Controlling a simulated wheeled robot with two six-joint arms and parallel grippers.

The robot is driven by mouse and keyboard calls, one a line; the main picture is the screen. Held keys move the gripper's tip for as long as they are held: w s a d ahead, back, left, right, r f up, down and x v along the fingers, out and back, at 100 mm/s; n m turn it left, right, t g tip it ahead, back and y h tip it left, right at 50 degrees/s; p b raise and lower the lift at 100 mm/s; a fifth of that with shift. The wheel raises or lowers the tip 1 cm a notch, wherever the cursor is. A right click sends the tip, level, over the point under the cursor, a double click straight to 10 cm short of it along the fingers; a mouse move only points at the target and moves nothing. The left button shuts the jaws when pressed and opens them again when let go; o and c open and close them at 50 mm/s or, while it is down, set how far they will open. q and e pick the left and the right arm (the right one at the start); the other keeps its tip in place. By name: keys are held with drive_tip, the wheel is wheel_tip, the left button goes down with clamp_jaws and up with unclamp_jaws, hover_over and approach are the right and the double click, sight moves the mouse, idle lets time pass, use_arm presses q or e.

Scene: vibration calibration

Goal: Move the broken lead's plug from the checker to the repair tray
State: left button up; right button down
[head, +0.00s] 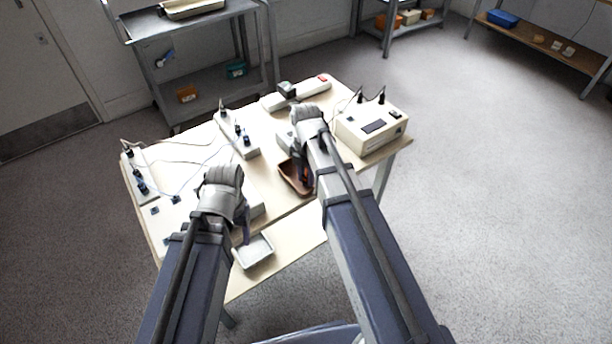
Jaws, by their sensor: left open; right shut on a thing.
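The checker, a cream box (372,127) with a dark display, stands at the table's right end. Two dark plugs (381,96) with leads stand upright on its top. A brown tray (286,180) lies mid-table and a white tray (254,252) near the front edge; I cannot tell for certain which is the repair tray. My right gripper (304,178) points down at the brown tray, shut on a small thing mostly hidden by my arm. My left gripper (243,236) is open just above and behind the white tray, partly hidden by my wrist.
Power strips with dark plugs stand at the left (136,172) and middle (238,134). Another strip with a red switch (300,95) lies at the back. Thin leads cross the left of the table (275,215). Metal shelves (200,70) stand behind. Floor at right is clear.

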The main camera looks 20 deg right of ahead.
sight(306, 176)
drive_tip(key=shift+f+b, duration=0.35)
drive_tip(key=shift+f, duration=0.05)
drive_tip(key=c, duration=0.6)
unclamp_jaws()
drive_tip(key=shift+r, duration=0.15)
drive_tip(key=shift+r+p, duration=2.4)
drive_tip(key=shift+p, duration=0.15)
wheel_tip(306, 176, up, 8)
drive_tip(key=p, duration=0.7)
drive_tip(key=shift+f+p, duration=0.1)
drive_tip(key=shift+p, duration=0.3)
